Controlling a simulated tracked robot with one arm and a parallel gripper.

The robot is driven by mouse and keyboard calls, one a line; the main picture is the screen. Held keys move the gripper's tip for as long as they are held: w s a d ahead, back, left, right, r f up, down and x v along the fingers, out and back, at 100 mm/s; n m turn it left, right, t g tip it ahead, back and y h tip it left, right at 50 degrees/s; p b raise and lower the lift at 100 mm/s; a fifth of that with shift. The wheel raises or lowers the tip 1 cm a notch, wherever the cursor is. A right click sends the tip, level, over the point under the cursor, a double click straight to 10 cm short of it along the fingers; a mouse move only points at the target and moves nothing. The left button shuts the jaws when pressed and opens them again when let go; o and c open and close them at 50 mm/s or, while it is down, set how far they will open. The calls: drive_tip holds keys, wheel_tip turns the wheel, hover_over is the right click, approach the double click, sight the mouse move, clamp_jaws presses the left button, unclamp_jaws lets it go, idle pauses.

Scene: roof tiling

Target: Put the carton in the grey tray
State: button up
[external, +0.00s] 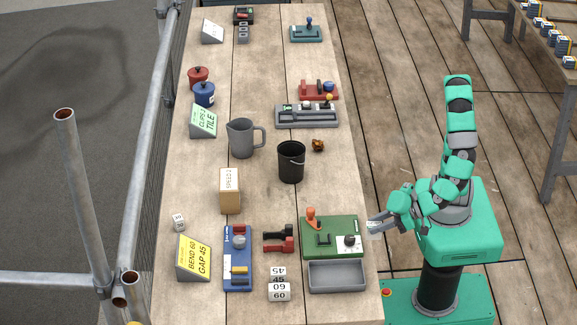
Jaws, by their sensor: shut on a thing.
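A tan upright box (230,190) with lettering on its side stands left of centre on the bench; it is the most carton-like thing I see. The grey tray (337,276) lies at the bench's near right, in front of the green panel, and looks empty. My gripper (377,228) is just right of the green panel, above the bench's right edge, behind and to the right of the tray and well apart from the tan box. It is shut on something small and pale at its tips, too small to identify.
The green panel (332,237) has an orange lever and a dial. A black bucket (291,162), a grey jug (240,138) and a blue fixture (238,258) stand on the bench. Numbered blocks (279,291) lie left of the tray. A scaffold rail runs along the left.

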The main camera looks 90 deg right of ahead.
drive_tip(key=shift+s+a+r+p, duration=0.15)
drive_tip(key=shift+a+p, duration=0.2)
drive_tip(key=shift+a, duration=0.35)
drive_tip(key=w+a+p, duration=0.1)
drive_tip(key=w+a, duration=0.2)
drive_tip(key=w, duration=0.1)
drive_tip(key=w+a+f, duration=0.1)
drive_tip(key=w+a, duration=0.2)
drive_tip(key=w, duration=0.1)
drive_tip(key=w+a+f+p, duration=0.1)
drive_tip(key=w+a, duration=0.3)
drive_tip(key=shift+p, duration=0.35)
drive_tip(key=shift+f+b, duration=1.05)
drive_tip(key=shift+f, duration=0.65)
drive_tip(key=o, duration=0.9)
drive_tip(key=shift+o, duration=0.2)
